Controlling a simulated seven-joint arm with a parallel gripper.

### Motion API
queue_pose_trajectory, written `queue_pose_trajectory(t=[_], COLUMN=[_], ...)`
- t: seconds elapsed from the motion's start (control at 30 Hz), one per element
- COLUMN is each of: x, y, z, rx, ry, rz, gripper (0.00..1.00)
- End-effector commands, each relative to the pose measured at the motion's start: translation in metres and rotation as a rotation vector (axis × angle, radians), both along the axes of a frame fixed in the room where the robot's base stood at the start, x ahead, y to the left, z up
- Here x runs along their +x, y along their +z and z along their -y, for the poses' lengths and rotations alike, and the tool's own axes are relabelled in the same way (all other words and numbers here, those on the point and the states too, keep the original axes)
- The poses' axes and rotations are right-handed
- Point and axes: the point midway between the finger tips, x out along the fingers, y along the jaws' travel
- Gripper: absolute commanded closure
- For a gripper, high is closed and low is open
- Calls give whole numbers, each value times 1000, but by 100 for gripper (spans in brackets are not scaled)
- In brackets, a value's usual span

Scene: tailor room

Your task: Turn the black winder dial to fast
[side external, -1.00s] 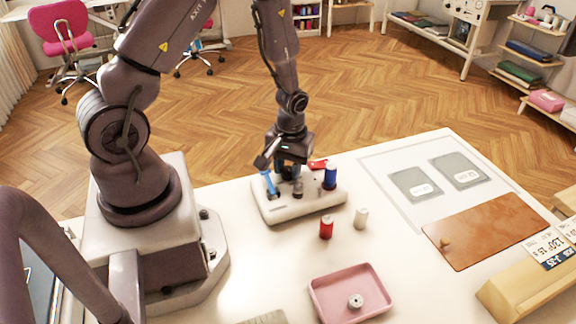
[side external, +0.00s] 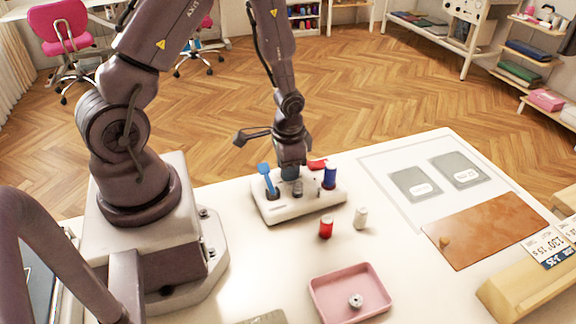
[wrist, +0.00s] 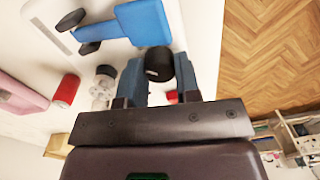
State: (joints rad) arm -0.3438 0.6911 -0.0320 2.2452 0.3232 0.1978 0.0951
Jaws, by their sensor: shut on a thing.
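The white winder (side external: 300,207) stands on the table in the side view. It carries a blue lever (side external: 267,178), a blue spool (side external: 330,177) and a small metal post (side external: 298,188). My gripper (side external: 291,175) points down over the winder's back middle, between the lever and the spool. In the wrist view the black dial (wrist: 159,63) sits between the blue fingertips of my gripper (wrist: 160,74), which are shut on it. The blue lever (wrist: 145,22) shows above it there. The dial is hidden by my gripper in the side view, and its markings cannot be read.
A red spool (side external: 326,228) and a white spool (side external: 361,217) stand in front of the winder. A pink tray (side external: 318,306) holding a small metal bobbin (side external: 355,300) is nearer. A brown board (side external: 490,232) lies at the right.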

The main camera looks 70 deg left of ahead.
Motion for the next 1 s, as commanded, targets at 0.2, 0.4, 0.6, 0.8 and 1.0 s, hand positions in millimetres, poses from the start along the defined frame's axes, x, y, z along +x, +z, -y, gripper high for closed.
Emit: queue_pose_trajectory(t=[0.2, 0.4, 0.6, 0.8, 1.0], x=[0, 0, 0, 0, 0], y=[0, 0, 0, 0, 0], z=[0, 0, 0, 0, 0], rx=[0, 0, 1, 1, 1], ry=[-164, -271, -329, -349, -351], rz=[2, 3, 2, 2, 2], gripper=[93, 93, 93, 93, 93])
